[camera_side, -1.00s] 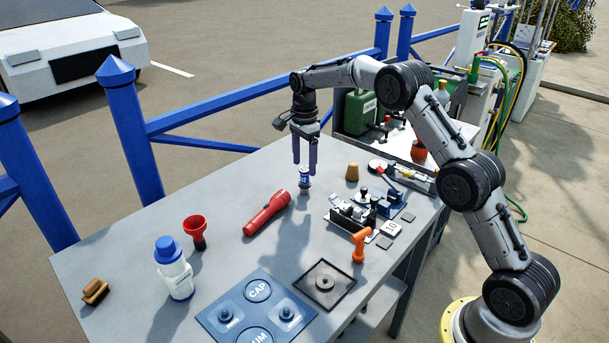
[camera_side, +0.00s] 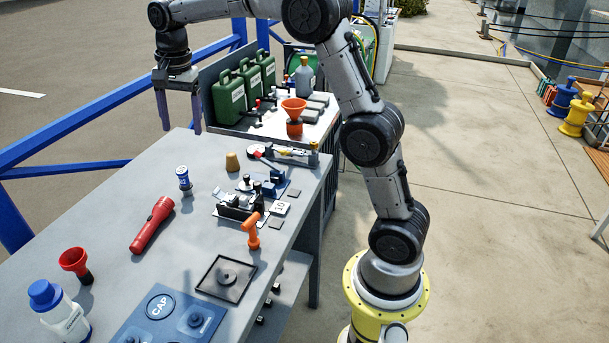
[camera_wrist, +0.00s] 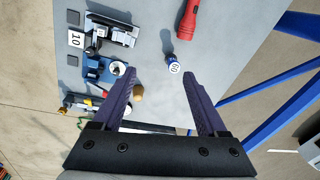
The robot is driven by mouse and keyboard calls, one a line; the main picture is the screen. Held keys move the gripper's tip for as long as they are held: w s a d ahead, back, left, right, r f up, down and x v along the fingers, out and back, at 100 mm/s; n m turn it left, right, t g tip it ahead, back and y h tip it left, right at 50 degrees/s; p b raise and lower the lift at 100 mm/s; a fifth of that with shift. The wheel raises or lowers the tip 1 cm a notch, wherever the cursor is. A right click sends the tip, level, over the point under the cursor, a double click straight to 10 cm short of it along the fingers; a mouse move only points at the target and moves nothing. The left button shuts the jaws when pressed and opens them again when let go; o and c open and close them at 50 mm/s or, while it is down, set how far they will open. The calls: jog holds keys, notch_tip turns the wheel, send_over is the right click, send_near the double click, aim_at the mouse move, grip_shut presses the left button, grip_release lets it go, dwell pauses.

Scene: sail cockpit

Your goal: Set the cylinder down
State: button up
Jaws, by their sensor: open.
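The cylinder (camera_side: 184,179) is small, blue and white, and stands upright on the grey table (camera_side: 120,215) with nothing touching it. It also shows in the wrist view (camera_wrist: 173,64), beyond my fingertips, with its pale marked end towards the camera. My gripper (camera_side: 181,131) is raised above the far part of the table, clear of the cylinder. Its two purple-grey fingers are spread wide with nothing between them, which also shows in the wrist view (camera_wrist: 160,78).
A red flashlight (camera_side: 152,225) lies left of the cylinder, and a tan cork-like piece (camera_side: 232,162) stands to its right. A black fixture (camera_side: 238,203) and orange-handled tool (camera_side: 251,230) are further right. Green cans (camera_side: 229,97) stand behind. A blue railing (camera_side: 75,125) runs along the far side.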

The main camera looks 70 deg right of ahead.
jog(key=s+a+r+n+t, duration=0.1)
jog(key=s+a+r+n, duration=0.2)
jog(key=s, duration=0.6)
jog(key=s+a+r+n+t, duration=0.1)
jog(key=s+a+n, duration=0.3)
jog(key=s, duration=0.5)
jog(key=s+f+n+t, duration=0.1)
jog(key=s+f+n, duration=0.2)
jog(key=s, duration=0.3)
jog(key=s+f+n+t, duration=0.1)
jog(key=s+f+n, duration=0.2)
jog(key=s+n, duration=0.2)
jog(key=shift+s+a, duration=0.35)
jog(key=shift+s, duration=0.9)
